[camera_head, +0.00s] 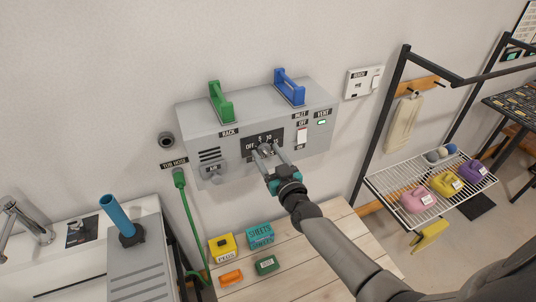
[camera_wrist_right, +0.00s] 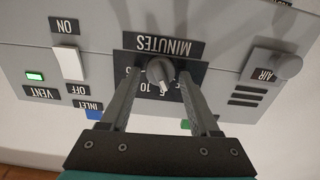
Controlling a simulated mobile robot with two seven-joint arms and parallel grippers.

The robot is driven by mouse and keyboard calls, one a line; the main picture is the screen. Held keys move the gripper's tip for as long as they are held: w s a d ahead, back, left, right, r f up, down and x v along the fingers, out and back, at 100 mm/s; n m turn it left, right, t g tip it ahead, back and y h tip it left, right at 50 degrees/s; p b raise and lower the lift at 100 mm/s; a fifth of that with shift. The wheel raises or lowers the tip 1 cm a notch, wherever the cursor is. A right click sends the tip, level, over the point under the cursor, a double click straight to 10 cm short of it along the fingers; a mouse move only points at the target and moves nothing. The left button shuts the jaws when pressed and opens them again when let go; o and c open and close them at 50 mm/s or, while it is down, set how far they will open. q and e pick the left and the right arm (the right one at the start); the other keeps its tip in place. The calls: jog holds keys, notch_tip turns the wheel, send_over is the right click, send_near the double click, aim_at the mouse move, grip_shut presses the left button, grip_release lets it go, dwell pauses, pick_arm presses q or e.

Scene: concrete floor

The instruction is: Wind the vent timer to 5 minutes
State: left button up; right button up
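The vent timer is a round grey knob (camera_wrist_right: 160,72) on a dark plate marked MINUTES, on the front of a grey wall box (camera_head: 190,120). The right wrist view shows it upside down. The knob's pale pointer mark faces down and slightly right there; the scale numbers are partly hidden, so the exact setting cannot be read. My right gripper (camera_head: 267,158) is at the dial, and its fingers (camera_wrist_right: 160,78) stand apart on either side of the knob, with a visible gap on both sides. A green light (camera_head: 322,122) shows under the VENT label. My left gripper is out of view.
A white switch (camera_wrist_right: 68,64) and an AIR knob (camera_wrist_right: 288,66) flank the dial. A wooden bench (camera_head: 305,262) with small boxes lies below; a wire shelf (camera_head: 400,178) with jugs stands right.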

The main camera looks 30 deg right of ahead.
jog(key=shift+o, duration=0.8)
jog(key=shift+s, duration=0.1)
jog(key=s, duration=1.5)
jog(key=shift+a, duration=0.45)
jog(key=shift+r+n, duration=0.1)
jog(key=shift+n, duration=0.3)
jog(key=shift+n, duration=0.5)
jog(key=shift+w, duration=0.2)
jog(key=w, duration=1.5)
jog(key=shift+d+p, duration=0.3)
jog(key=shift+d, duration=0.1)
